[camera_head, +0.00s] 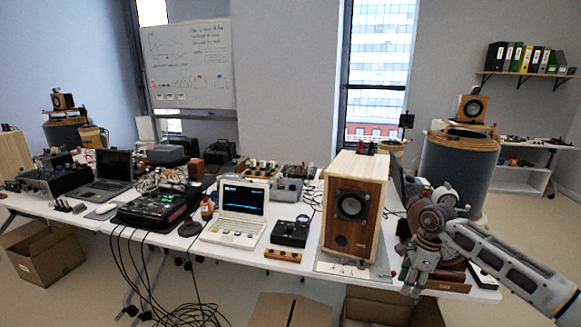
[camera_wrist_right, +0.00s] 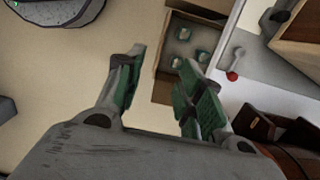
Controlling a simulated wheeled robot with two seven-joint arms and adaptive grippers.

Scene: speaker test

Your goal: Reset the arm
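My right gripper (camera_head: 412,282) hangs at the front right edge of the table, its arm coming in from the right. It points down beside the large wooden speaker (camera_head: 350,203), with a gap to the speaker's right side. In the right wrist view my right gripper (camera_wrist_right: 161,62) shows two green-padded fingers spread apart with nothing between them. Below the fingers are the floor and an open cardboard box (camera_wrist_right: 160,85) with small items in it. My left gripper and left arm are not in view.
The white table (camera_head: 262,258) carries a laptop-like instrument (camera_head: 236,212), a black box (camera_head: 290,232) and a small wooden block (camera_head: 283,255). Cables hang off its front. Open cardboard boxes (camera_head: 45,252) stand on the floor. A large grey cylinder (camera_head: 458,165) stands behind my right arm.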

